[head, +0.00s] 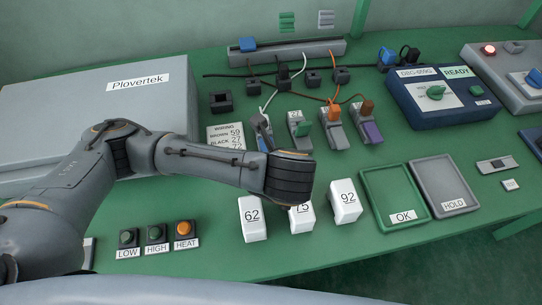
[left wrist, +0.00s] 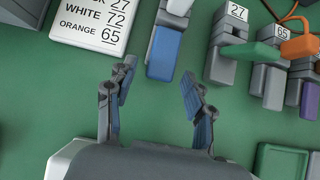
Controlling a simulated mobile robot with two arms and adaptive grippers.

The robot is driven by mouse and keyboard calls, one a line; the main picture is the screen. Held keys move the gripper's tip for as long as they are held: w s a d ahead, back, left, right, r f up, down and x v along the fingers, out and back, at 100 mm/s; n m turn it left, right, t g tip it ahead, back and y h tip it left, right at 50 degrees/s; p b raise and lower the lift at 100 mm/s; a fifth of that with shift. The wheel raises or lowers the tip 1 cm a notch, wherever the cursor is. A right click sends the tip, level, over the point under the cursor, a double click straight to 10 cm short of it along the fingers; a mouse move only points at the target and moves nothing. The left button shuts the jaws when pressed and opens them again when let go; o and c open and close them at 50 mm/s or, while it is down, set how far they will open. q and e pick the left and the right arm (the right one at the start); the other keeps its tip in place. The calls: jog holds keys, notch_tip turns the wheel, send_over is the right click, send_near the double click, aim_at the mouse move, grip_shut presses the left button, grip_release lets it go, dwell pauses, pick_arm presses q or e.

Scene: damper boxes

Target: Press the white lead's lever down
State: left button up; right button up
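The wiring card (head: 226,137), also in the left wrist view (left wrist: 95,22), lists white as 72. A white lead (head: 270,96) runs down toward the blue-and-grey lever block (head: 264,140), whose number I cannot read. This block shows in the left wrist view (left wrist: 163,52), ahead of the fingers. My right gripper is not in view.
White blocks 62 (head: 252,219), 75 (head: 301,217) and 92 (head: 345,203) stand near the front. A green OK tray (head: 372,203) and grey HOLD tray (head: 444,184) lie right of them. LOW, HIGH and HEAT buttons (head: 185,232) sit front left; a grey Plovertek case (head: 60,110) stands behind my arm.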

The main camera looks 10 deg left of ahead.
pick_arm(q)
jog(key=shift+s+d+r, duration=0.3)
jog(key=shift+d+r, duration=0.1)
jog(key=shift+r, duration=0.25)
jog(key=shift+s+r, duration=0.45)
jog(key=shift+r, duration=0.05)
jog(key=v, duration=0.9)
jog(key=shift+s, duration=0.2)
